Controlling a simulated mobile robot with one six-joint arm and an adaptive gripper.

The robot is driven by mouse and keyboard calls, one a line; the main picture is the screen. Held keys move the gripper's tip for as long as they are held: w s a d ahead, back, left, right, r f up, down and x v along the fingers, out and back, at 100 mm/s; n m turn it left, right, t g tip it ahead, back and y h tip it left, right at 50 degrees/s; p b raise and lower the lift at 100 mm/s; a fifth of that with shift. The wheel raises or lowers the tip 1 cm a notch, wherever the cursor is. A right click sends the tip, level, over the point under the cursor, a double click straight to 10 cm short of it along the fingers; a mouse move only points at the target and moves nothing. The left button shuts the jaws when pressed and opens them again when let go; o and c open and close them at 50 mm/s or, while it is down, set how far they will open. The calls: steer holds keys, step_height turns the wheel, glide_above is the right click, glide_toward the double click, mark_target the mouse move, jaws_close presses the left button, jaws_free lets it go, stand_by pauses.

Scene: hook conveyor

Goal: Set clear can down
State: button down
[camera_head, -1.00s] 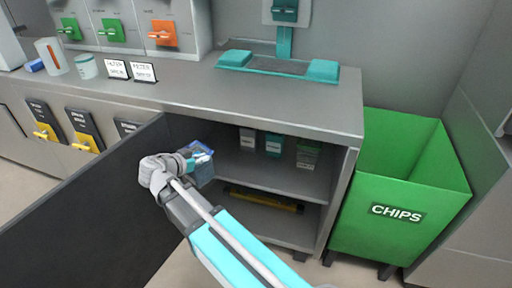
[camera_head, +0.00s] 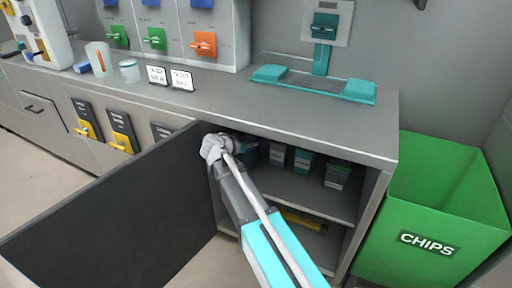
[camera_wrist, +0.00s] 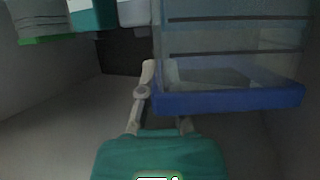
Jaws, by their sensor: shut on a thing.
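The clear can (camera_wrist: 235,65) has see-through walls with dark lines and a blue band (camera_wrist: 228,98) at one end. It fills the upper right of the wrist view, beside and against a pale finger of my gripper (camera_wrist: 150,82). My gripper is shut on it. In the head view my gripper (camera_head: 230,146) is inside the open cabinet, at the left end of its upper shelf (camera_head: 300,193). The can is mostly hidden there behind my wrist and in shade. I cannot tell whether it touches the shelf.
Several small boxes stand right of my gripper on that shelf, including a teal-labelled box (camera_head: 303,162). The open dark door (camera_head: 110,205) is at left. The counter (camera_head: 240,108) is close above. A green CHIPS bin (camera_head: 430,210) stands at right.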

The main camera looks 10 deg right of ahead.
steer(key=shift+w+d, duration=0.85)
steer(key=shift+w, duration=0.3)
steer(key=shift+f+b, duration=1.75)
steer(key=shift+b, duration=0.05)
steer(key=shift+f, duration=0.1)
steer(key=c, duration=0.8)
jaws_free()
